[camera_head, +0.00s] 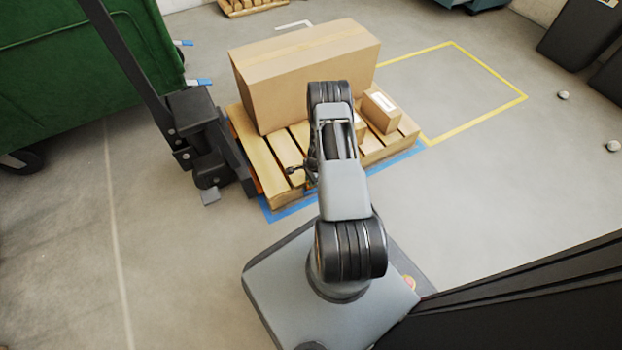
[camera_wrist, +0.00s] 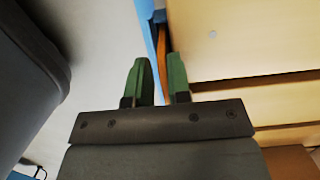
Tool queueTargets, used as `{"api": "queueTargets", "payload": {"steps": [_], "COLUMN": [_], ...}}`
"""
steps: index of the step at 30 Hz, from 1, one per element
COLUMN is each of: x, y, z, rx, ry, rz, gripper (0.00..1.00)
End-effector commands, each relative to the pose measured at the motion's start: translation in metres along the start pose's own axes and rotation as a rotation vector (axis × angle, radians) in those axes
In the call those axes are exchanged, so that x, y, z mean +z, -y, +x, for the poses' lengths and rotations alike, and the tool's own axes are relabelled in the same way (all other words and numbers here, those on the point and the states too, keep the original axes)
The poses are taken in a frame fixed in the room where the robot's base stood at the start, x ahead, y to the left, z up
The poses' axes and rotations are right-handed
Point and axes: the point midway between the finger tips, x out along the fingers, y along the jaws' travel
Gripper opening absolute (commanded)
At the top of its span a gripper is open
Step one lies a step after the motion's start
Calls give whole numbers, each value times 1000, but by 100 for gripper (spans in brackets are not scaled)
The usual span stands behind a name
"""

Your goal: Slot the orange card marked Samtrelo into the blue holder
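My gripper shows in the wrist view (camera_wrist: 160,62), its two green fingers standing a short gap apart. A narrow orange-brown strip shows in and above that gap, beside a blue band. I cannot tell whether the strip is the pallet's side or something else, and nothing is clearly gripped. In the head view my arm hides most of the gripper, which is low over the pallet's near side. I cannot make out an orange card marked Samtrelo or a blue holder in either view.
A wooden pallet (camera_head: 286,198) carries a large carton (camera_head: 300,75) and small boxes (camera_head: 381,112). Blue floor tape (camera_head: 285,210) borders it. A dark pallet jack (camera_head: 195,120) and a green container (camera_head: 75,60) stand left. A yellow-taped floor area (camera_head: 450,90) is clear.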

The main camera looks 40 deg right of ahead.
Motion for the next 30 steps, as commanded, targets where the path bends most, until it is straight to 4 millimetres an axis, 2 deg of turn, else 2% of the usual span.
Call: {"api": "queueTargets", "payload": {"steps": [3,12,18,24,30], "x": [-1,0,0,0,0], "y": [5,4,3,2,2], "z": [-18,-83,-116,-134,-140], "rx": [-14,-13,-13,-12,-11], "ry": [-9,-6,-5,-4,-4], "rz": [-3,-2,-1,-3,-3], "gripper": [38,38,38,38,38]}}
